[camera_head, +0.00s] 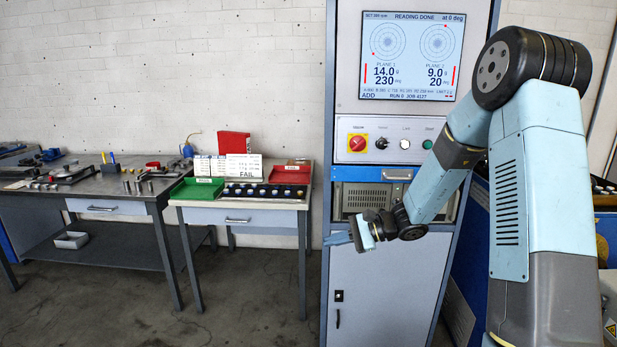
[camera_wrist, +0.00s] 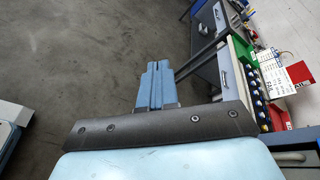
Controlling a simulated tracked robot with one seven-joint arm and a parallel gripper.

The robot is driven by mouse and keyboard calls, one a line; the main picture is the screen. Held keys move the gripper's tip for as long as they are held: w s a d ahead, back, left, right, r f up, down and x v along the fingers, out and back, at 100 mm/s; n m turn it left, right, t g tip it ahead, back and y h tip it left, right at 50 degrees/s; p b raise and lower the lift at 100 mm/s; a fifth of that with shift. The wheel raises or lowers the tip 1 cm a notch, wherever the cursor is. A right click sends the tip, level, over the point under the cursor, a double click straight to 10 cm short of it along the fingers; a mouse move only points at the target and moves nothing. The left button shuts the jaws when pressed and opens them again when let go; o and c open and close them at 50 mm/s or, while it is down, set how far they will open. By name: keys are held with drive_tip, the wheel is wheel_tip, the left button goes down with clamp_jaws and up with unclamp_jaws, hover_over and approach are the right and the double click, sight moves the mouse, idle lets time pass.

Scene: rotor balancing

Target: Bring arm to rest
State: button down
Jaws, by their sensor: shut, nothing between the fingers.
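My arm shows on the right in the head view, light blue with dark joints, reaching left across the front of the grey cabinet (camera_head: 385,290). My gripper (camera_head: 338,239) is at the arm's end, in front of the cabinet's lower door and clear of the tables. Its blue fingers point left. In the wrist view my gripper (camera_wrist: 151,82) has its two fingers side by side with no gap that I can see. It is shut and holds nothing. Grey floor lies beyond the fingertips.
The cabinet's screen (camera_head: 412,57) reads "READING DONE". A small table (camera_head: 240,216) left of the cabinet bears a green tray (camera_head: 197,189), a red tray (camera_head: 291,174) and a "FAIL" card (camera_head: 245,168). A workbench (camera_head: 95,185) with tools stands farther left. The floor (camera_head: 250,290) in front is clear.

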drive_tip(key=s+d+r+n+t+h, duration=0.1)
drive_tip(key=s+d+r+n+h, duration=0.2)
drive_tip(key=s, duration=0.7)
drive_tip(key=s+d+r+n+t+h, duration=0.1)
drive_tip(key=s+d+r+n+h, duration=0.3)
drive_tip(key=s+d+r+h, duration=0.2)
drive_tip(key=s+d+r+n+t+h, duration=0.2)
drive_tip(key=s+d+r+h, duration=0.3)
drive_tip(key=s+r, duration=0.5)
drive_tip(key=shift+s+d+r+n, duration=0.4)
drive_tip(key=shift+s+d+n, duration=0.3)
drive_tip(key=shift+s+d, duration=1)
drive_tip(key=shift+s+a, duration=0.35)
